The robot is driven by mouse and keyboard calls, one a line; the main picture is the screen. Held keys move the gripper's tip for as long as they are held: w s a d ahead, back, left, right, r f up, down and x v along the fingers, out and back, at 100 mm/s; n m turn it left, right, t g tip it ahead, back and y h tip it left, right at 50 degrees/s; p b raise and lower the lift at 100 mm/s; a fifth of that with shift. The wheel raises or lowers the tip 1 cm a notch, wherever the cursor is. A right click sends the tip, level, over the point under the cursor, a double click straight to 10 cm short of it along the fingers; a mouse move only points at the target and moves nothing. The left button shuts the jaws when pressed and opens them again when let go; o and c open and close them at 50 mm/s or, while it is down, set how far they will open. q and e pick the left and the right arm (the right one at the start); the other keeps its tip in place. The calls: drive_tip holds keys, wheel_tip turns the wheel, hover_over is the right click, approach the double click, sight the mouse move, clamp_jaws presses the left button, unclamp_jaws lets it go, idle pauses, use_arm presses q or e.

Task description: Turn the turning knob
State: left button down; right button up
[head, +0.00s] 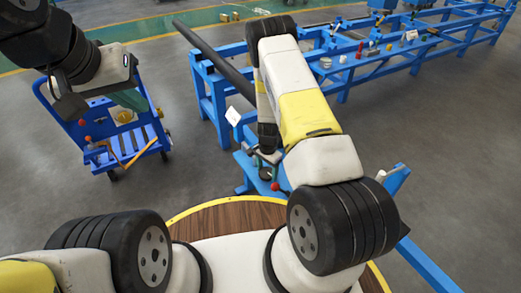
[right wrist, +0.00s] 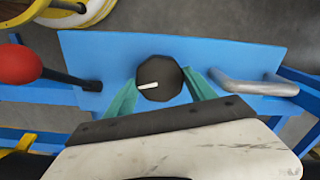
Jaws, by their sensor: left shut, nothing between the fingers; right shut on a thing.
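The turning knob (right wrist: 165,73) is a dark, round knob with a white pointer mark on a blue panel (right wrist: 235,62). The mark points to the left and slightly down in the right wrist view. My right gripper (right wrist: 159,82) has its teal fingers on both sides of the knob and is shut on it. In the head view my right gripper (head: 266,158) is low over the blue stand, partly hidden by my arm. My left gripper (head: 132,98) hangs at the upper left over a blue cart, shut and empty, away from the knob.
A lever with a red ball (right wrist: 18,65) stands left of the knob, and a metal handle (right wrist: 255,87) lies right of it. A blue cart (head: 120,150) stands at the left. A long blue bench (head: 385,65) with small items runs across the back. Grey floor is free between.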

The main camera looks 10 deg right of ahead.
sight(267, 172)
drive_tip(key=shift+m, duration=1.6)
drive_tip(key=o, duration=1.4)
wheel_tip(267, 172, up, 8)
drive_tip(key=shift+f, duration=0.1)
